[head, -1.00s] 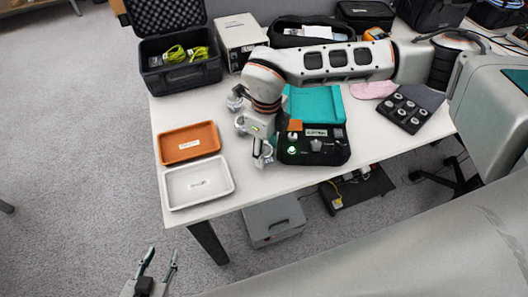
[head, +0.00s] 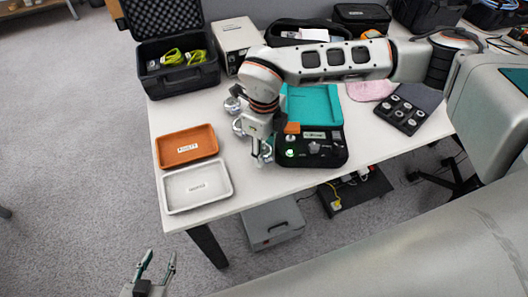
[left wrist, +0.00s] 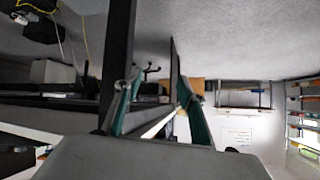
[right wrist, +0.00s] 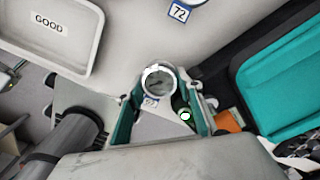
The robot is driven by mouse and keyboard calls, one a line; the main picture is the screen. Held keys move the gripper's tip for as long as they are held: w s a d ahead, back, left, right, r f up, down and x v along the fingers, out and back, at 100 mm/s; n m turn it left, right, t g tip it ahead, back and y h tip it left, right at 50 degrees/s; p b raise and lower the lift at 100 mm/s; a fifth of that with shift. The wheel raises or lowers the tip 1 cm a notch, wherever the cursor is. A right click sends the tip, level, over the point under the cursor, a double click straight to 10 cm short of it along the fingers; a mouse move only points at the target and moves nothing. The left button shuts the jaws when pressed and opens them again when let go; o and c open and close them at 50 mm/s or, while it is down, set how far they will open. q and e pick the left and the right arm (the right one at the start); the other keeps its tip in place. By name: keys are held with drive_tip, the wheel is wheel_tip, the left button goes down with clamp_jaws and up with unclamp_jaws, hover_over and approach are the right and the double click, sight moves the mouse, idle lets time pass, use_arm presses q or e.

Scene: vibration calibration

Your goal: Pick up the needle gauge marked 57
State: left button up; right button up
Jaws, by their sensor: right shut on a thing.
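A round needle gauge (right wrist: 158,80) with a white rim sits between the fingers of my right gripper (right wrist: 163,112) in the right wrist view. The gripper is shut on it. Its small tag (right wrist: 150,102) is too blurred to read surely. In the head view, my right gripper (head: 262,157) is low over the table's front part, right of the white tray, and partly hides the gauge. Another gauge's tag (right wrist: 179,12) reads 72. Two gauges (head: 233,104) (head: 239,127) stand behind the gripper. My left gripper (head: 156,267) is open and empty, off the table at the front left.
A white tray (head: 225,195) marked GOOD in the right wrist view (right wrist: 88,60) and an orange tray (head: 208,137) lie at the left. A black case (head: 335,158) with a teal lid (head: 325,104) is close right of my right gripper. A black gauge block (head: 405,114) lies further right.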

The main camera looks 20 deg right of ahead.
wheel_tip(320, 180, up, 18)
drive_tip(key=p, duration=0.1)
wheel_tip(320, 180, up, 5)
drive_tip(key=p, duration=0.3)
hover_over(264, 150)
drive_tip(key=shift+f, duration=0.15)
drive_tip(key=shift+w, duration=0.1)
idle(0.4)
